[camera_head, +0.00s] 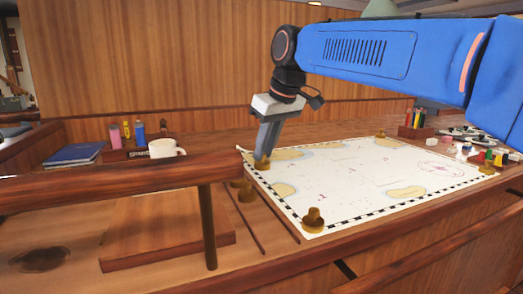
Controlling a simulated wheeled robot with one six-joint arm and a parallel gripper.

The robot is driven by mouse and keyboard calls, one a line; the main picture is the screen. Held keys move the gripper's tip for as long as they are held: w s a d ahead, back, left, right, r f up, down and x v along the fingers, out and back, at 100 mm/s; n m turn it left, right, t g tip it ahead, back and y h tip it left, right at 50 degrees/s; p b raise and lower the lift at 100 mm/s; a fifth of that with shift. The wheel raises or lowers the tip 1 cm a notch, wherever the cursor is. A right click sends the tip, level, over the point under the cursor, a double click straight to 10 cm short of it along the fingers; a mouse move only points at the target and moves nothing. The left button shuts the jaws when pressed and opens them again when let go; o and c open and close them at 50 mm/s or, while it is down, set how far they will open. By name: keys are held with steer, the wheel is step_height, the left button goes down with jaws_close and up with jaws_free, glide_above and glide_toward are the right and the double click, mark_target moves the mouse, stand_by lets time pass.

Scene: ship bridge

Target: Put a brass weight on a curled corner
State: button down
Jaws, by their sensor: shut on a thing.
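A white sea chart (350,190) with tan land patches and a checkered border lies on the wooden desk. Its back left corner (242,153) is raised, curled up beside my gripper. My gripper (264,154) points down at that corner and is shut on a small brass weight (261,164). The weight is at or just above the chart; I cannot tell whether it touches. Other brass weights sit at the front left corner (314,220), the back right corner (381,135) and the right corner (486,169). More brass (246,192) shows left of the chart, partly behind the rail.
A wooden rail (110,181) with a post (208,228) crosses the left foreground. A white mug (165,148), a blue book (74,154) and a rack with bottles stand at the left. A pencil holder (415,128) and small jars (495,157) are at the right.

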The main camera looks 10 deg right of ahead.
steer(key=w+a+r, duration=0.1)
steer(key=w+a, duration=0.1)
steer(key=w, duration=0.9)
steer(key=w+a+r, duration=0.2)
steer(key=w+a, duration=0.1)
steer(key=w, duration=0.7)
steer(key=shift+w+d+f, duration=0.1)
steer(key=shift+d+f, duration=0.05)
steer(key=shift+f, duration=1.4)
steer(key=shift+w+d+f, duration=0.1)
steer(key=shift+f, duration=1.45)
steer(key=shift+f, duration=0.4)
steer(key=c, duration=1.6)
jaws_free()
